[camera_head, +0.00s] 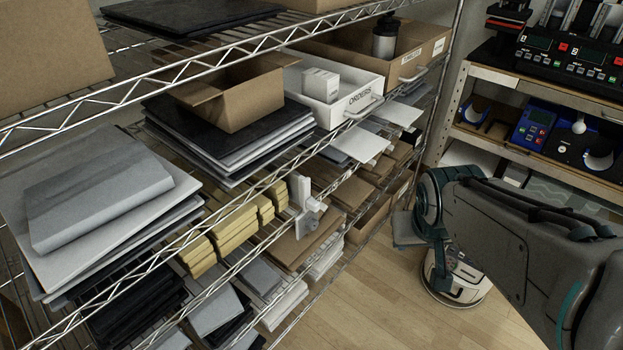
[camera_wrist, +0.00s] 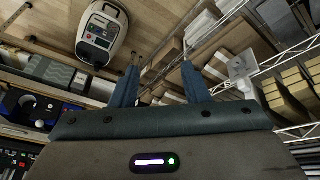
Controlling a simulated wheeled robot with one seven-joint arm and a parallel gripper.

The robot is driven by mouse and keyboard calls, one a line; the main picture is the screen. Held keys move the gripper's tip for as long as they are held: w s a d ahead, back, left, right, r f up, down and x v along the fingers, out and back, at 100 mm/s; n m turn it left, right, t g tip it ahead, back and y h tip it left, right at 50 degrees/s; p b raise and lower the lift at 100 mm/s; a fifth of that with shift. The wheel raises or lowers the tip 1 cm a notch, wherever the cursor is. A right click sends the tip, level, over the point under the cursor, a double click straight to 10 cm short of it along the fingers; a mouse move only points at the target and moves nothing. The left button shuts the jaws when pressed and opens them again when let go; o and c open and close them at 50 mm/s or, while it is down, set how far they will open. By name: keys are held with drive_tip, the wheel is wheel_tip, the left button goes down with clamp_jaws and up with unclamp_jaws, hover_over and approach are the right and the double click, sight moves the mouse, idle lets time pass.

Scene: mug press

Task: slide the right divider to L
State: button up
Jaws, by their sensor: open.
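A pale grey-white divider (camera_head: 304,197) stands at the front of the middle wire shelf, just right of the yellow boxes (camera_head: 232,222). In the wrist view the divider (camera_wrist: 241,72) shows at the right, beyond the right finger. My gripper (camera_wrist: 161,82) is open, its two fingers apart with nothing between them. In the head view my arm comes in from the right, and my gripper end is well to the right of the divider, apart from it. I cannot make out a second divider or an L mark.
Brown cartons (camera_head: 345,192) lie right of the divider. A white ORDERS bin (camera_head: 342,108) and dark flat stacks (camera_head: 225,140) sit on the shelf above. A workbench (camera_head: 540,75) stands at the right. A rounded white machine (camera_head: 462,280) stands on the floor. Clear floor lies before the shelf.

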drive_tip(key=w+d+f+n+t+b, duration=0.25)
drive_tip(key=w+f, duration=0.25)
drive_tip(key=w, duration=0.4)
drive_tip(key=n+t+y+b, duration=0.4)
drive_tip(key=n+y+b, duration=0.4)
drive_tip(key=y, duration=0.7)
approach(308, 202)
drive_tip(key=x, duration=0.7)
drive_tip(key=f+x, duration=0.1)
drive_tip(key=x, duration=0.2)
drive_tip(key=shift+w+b, duration=0.35)
drive_tip(key=shift+w, duration=0.2)
